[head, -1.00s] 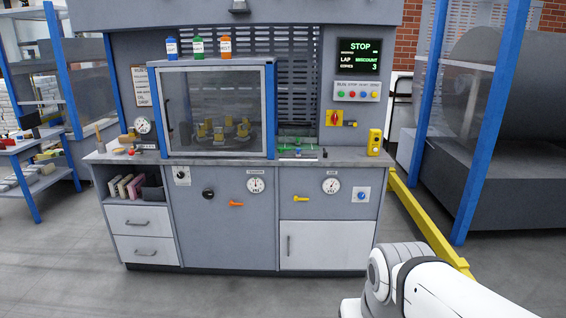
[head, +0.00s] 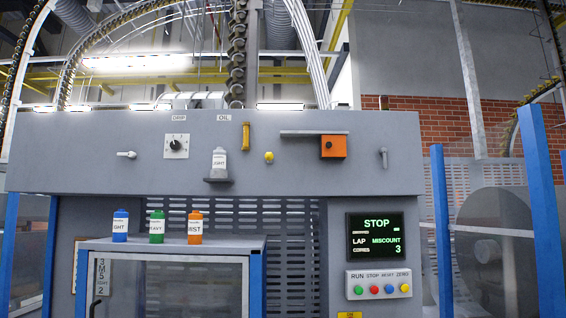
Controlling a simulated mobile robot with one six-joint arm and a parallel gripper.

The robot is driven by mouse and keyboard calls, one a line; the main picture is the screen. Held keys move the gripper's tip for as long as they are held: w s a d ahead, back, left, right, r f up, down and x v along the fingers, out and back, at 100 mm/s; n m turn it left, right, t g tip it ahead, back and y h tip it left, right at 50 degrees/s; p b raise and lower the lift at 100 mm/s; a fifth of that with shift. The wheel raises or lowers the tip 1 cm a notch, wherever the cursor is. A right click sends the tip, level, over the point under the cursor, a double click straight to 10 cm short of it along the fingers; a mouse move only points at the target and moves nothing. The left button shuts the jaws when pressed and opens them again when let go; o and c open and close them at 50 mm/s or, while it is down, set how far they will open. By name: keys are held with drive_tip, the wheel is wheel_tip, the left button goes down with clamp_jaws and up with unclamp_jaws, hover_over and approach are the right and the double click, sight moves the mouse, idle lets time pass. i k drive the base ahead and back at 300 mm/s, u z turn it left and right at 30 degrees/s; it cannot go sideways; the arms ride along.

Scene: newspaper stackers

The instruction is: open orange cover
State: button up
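An orange cover (head: 333,146), a small box-like piece with a dark spot on it, sits on the upper grey panel, right of centre in the head view. A thin grey bar (head: 300,132) runs along its top edge and sticks out to the left. The cover looks closed, but its inside is not visible. My gripper is not in view.
The grey upper panel (head: 80,150) also bears a dial (head: 176,146), a grey bottle (head: 219,162) and a yellow knob (head: 269,157). Below are blue, green and orange bottles (head: 195,227) on a glazed cabinet, and a STOP display (head: 375,235) with several buttons.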

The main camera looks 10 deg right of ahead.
sight(335, 145)
drive_tip(key=u, duration=0.1)
drive_tip(key=i, duration=1.75)
drive_tip(key=u, duration=0.1)
